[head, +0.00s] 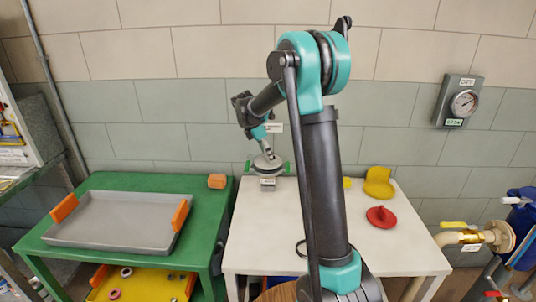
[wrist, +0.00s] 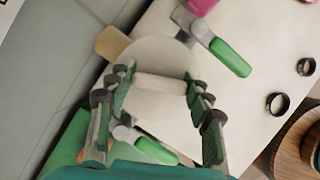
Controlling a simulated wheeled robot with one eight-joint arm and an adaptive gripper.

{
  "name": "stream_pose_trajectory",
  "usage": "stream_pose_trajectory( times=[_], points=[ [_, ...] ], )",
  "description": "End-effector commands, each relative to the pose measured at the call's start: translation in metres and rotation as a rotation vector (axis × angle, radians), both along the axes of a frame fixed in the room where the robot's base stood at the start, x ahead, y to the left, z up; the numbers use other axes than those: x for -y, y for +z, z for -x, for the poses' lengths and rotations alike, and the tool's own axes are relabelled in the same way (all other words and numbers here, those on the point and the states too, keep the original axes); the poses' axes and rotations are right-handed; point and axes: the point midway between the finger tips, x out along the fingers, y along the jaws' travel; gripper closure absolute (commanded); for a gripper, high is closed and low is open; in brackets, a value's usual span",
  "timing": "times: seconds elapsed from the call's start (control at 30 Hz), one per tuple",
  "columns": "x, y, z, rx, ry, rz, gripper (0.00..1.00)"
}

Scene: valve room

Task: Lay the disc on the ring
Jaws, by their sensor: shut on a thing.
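In the wrist view, my gripper (wrist: 158,88) is shut on the thick pale grip of a pale grey disc (wrist: 165,60), one finger on each side. In the head view, my gripper (head: 266,147) points down at the back left of the white table, with the disc (head: 264,162) under it. Below the disc is a grey fixture with green handles (wrist: 230,58) on opposite sides; a green handle also shows in the head view (head: 287,168). The ring itself is mostly hidden under the disc. I cannot tell whether disc and ring touch.
A red knobbed disc (head: 381,217) and a yellow piece (head: 379,183) are on the white table (head: 270,240) at right. Small dark rings (wrist: 278,103) lie on it too. A green table (head: 205,235) with a grey tray (head: 120,222) stands left. A wall is behind.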

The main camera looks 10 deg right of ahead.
Motion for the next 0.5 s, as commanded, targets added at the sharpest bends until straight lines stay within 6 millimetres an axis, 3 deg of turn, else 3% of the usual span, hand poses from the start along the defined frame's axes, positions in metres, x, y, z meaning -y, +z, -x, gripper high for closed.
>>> stream_pose_trajectory(
  times=[0.43, 0.47, 0.5],
  points=[
    [0.0000, -0.0001, -0.0001, 0.000, 0.000, 0.000, 0.95],
    [0.0000, -0.0001, -0.0001, 0.000, 0.000, 0.000, 0.45],
    [0.0000, -0.0001, -0.0001, 0.000, 0.000, 0.000, 0.40]
  ],
)
